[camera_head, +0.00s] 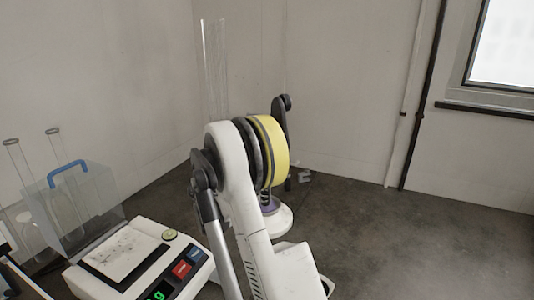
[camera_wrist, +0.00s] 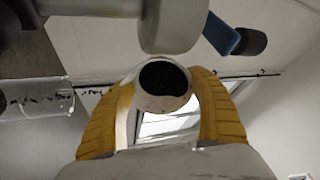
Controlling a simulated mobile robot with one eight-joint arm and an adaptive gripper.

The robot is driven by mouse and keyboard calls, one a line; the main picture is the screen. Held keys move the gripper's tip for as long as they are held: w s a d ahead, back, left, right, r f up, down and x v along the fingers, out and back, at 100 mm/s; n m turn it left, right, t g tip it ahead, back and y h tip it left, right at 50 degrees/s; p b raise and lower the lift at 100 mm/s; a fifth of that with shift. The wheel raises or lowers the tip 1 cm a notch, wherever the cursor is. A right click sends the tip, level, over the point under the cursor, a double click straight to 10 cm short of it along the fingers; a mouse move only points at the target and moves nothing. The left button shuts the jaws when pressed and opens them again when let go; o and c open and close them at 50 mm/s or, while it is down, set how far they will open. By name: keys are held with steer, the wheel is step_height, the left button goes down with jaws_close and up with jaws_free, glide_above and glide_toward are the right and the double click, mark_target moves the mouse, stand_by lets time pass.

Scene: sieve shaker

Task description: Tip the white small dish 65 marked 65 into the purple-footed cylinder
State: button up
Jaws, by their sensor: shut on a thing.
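In the wrist view my gripper (camera_wrist: 163,84) has its yellow fingers shut on a white small dish (camera_wrist: 126,112). A round black area shows at the dish; I cannot tell whether it is its contents or its opening, and no mark is readable. A clear cylinder (camera_wrist: 38,105) enters from the left of the wrist view, with dark grains strung along it and towards the dish. In the head view a tall clear cylinder (camera_head: 214,65) rises behind my arm; its foot is hidden. My arm hides the gripper and the dish there.
A white balance (camera_head: 140,262) with a green display, red and blue buttons and a small round thing (camera_head: 169,235) stands at lower left. Beside it are a clear box with a blue handle (camera_head: 67,168) and clear tubes (camera_head: 17,160). A purple ring (camera_head: 270,204) on a white round base shows behind my arm. Floor at right is clear.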

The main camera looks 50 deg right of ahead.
steer(key=shift+a+h, duration=0.15)
steer(key=shift+h, duration=0.15)
steer(key=shift+r, duration=0.1)
steer(key=d+r+y+p, duration=0.1)
steer(key=y+p, duration=0.1)
steer(key=p, duration=0.1)
steer(key=shift+t, duration=0.3)
steer(key=shift+d+y+p, duration=0.3)
steer(key=shift+y+p, duration=0.5)
steer(key=shift+p, duration=0.4)
steer(key=shift+f, duration=0.2)
steer(key=shift+d, duration=0.1)
